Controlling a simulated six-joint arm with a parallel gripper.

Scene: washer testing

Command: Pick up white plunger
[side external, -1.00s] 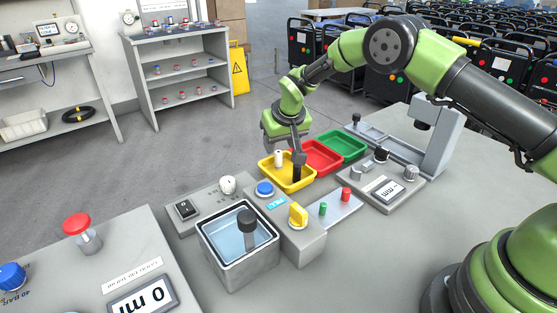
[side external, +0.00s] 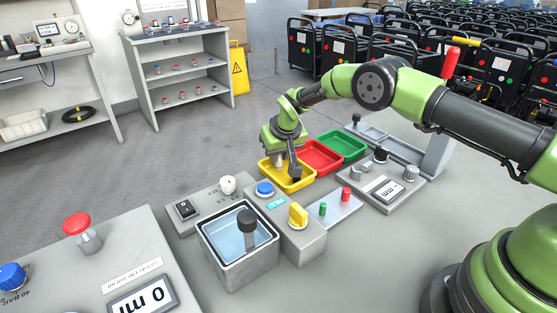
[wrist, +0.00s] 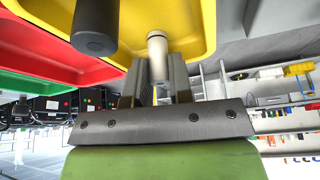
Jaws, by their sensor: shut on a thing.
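The white plunger (wrist: 157,52) is between my two fingers in the wrist view. My gripper (wrist: 156,82) is shut on it. In the side external view the white plunger (side external: 279,160) shows small under my gripper, at the yellow tray (side external: 302,183). The yellow tray also fills the top of the wrist view (wrist: 190,22). A dark plunger (wrist: 95,28) stands left of the white one in the wrist view, close to my fingers. I cannot tell whether the white plunger touches the tray floor.
A red tray (side external: 318,165) and a green tray (side external: 343,148) sit beside the yellow one. A water tank (side external: 240,272) with a dark-topped plunger (side external: 247,220) stands in front. A control box with a yellow knob (side external: 298,215) and a grey device (side external: 375,185) flank the trays.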

